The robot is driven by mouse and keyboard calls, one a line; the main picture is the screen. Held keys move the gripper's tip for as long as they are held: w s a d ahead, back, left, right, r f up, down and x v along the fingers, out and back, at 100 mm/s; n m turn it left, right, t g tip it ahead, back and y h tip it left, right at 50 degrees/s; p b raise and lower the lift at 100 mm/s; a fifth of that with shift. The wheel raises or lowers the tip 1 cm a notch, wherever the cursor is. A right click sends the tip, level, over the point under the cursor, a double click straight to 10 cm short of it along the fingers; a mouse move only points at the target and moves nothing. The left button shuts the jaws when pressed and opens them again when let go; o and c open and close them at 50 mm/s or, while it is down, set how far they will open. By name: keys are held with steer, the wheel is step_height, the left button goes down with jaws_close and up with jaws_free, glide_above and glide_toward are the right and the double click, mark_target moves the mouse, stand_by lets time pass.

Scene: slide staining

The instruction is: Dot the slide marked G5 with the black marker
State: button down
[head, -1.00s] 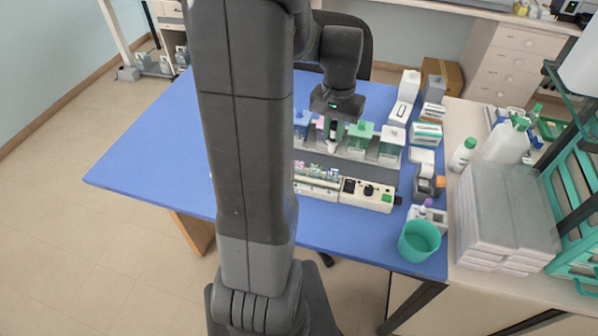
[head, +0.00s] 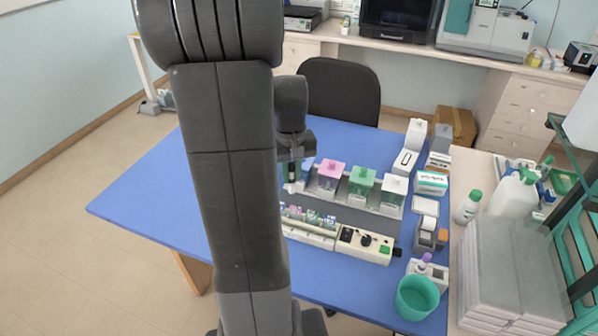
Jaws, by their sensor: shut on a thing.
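My gripper (head: 293,178) hangs over the blue table near the left end of the row of staining jars, its fingers partly dark against the jars. It is shut on a small dark, upright thing with a pale lower end, which looks like the black marker (head: 292,172). No slide marked G5 can be made out. Small coloured items, too small to read, stand in a pale rack (head: 310,238) in front of the jars. My arm hides the left-middle of the table.
Pink (head: 331,175), green (head: 361,182) and white-lidded (head: 395,187) jars stand in a row. A white control box (head: 364,244), tape dispenser (head: 427,233), teal cup (head: 416,298) and boxes (head: 431,183) fill the right side. The table's left part is bare.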

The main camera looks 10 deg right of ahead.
mark_target(292, 182)
steer(key=shift+f+b, duration=1.5)
steer(key=shift+f, duration=0.55)
steer(key=shift+f, duration=0.35)
stand_by(0.7)
steer(key=shift+r, duration=0.1)
steer(key=shift+r+p, duration=2.2)
steer(key=shift+r, duration=0.8)
